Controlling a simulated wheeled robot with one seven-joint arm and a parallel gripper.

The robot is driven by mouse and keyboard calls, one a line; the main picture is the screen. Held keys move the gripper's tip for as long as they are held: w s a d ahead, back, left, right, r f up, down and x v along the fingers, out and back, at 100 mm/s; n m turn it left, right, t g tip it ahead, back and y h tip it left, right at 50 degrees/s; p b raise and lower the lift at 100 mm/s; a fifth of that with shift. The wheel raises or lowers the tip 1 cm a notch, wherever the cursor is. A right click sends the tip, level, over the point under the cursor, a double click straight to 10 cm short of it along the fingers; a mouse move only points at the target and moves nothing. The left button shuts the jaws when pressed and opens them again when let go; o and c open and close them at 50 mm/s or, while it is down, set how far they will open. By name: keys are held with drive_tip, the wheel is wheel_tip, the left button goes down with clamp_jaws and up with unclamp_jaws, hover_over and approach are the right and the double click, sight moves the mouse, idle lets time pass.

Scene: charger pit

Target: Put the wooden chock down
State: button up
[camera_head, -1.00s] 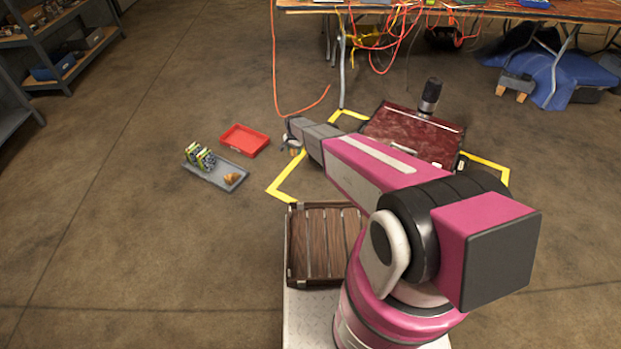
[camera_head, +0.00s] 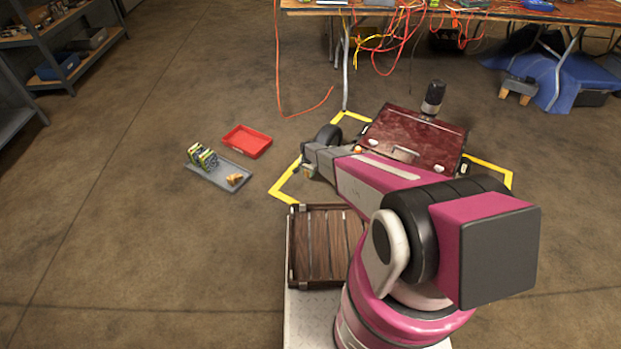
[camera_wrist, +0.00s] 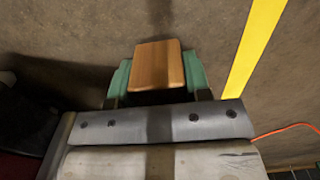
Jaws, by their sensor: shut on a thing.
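The wooden chock (camera_wrist: 158,66) is a light brown block, seen in the wrist view between two green fingers. My gripper (camera_wrist: 157,84) is shut on it. Bare floor shows around the chock in that view; I cannot tell whether it touches the floor. In the head view my gripper (camera_head: 308,171) is low, inside the left part of the yellow floor outline (camera_head: 285,191), beside a dark wheel (camera_head: 328,136) of the dark red machine (camera_head: 415,138). The chock is hard to make out there.
A grey tray (camera_head: 212,180) holds several green-and-dark parts (camera_head: 202,156) and a small orange-brown piece (camera_head: 236,179). A red tray (camera_head: 246,141) lies behind it. A slatted wooden crate (camera_head: 326,246) is in front. Orange cable (camera_head: 290,114) trails on the floor. Open floor lies left.

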sight(311, 181)
drive_tip(key=shift+d+f, duration=0.35)
drive_tip(key=shift+d, duration=0.25)
drive_tip(key=shift+f, duration=1.95)
drive_tip(key=shift+f, duration=0.15)
drive_tip(key=o, duration=1)
drive_tip(key=shift+c, duration=0.2)
